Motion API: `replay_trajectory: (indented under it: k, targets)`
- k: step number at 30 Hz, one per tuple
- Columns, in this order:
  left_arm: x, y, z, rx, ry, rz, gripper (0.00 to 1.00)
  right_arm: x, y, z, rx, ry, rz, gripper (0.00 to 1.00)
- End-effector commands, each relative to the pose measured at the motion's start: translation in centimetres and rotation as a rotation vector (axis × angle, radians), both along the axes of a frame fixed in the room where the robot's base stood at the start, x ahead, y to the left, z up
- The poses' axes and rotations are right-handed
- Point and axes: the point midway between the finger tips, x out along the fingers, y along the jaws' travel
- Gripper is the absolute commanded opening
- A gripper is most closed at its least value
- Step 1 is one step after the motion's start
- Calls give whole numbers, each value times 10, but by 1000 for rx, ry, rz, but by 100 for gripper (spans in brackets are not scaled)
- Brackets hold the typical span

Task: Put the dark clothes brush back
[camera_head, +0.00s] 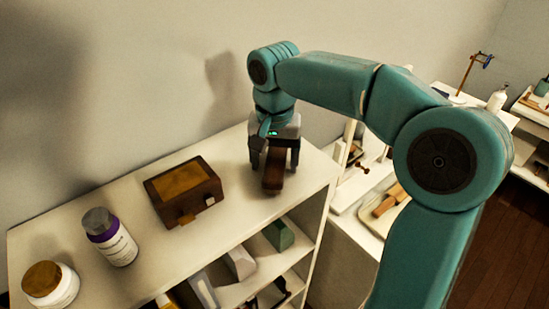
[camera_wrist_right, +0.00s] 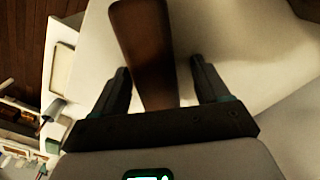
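The dark brown clothes brush (camera_head: 273,178) lies on the white top of the shelf unit (camera_head: 140,262), near its right end. My right gripper (camera_head: 274,163) reaches down over the brush from above, with one finger on each side of it. In the right wrist view the brush (camera_wrist_right: 148,45) runs between the two spread fingers (camera_wrist_right: 159,65). A clear gap shows beside the right finger; the left finger is close to the brush, and I cannot tell if it touches. My left gripper is in neither view.
A brown wooden box (camera_head: 183,191), a purple-and-white bottle (camera_head: 112,241) and a white jar with a brown lid (camera_head: 50,285) stand left along the top. Lower shelves hold a green block (camera_head: 279,234) and other items. The wall is close behind.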

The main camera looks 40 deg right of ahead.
Motion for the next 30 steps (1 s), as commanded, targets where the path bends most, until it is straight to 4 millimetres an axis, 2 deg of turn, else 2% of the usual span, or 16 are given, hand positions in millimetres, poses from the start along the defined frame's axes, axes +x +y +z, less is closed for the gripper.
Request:
replay_trajectory:
  k: [5,9,11,21,25,30]
  targets:
    - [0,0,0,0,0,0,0,0,0,0,0,0,0,75]
    - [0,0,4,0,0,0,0,1,0,10,0,-3,0,75]
    - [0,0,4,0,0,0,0,1,0,20,0,-5,0,75]
    - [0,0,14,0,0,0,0,1,1,98,1,-4,1,75]
    - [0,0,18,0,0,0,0,1,1,116,0,-2,0,75]
    - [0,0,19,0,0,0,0,0,1,125,1,-1,0,75]
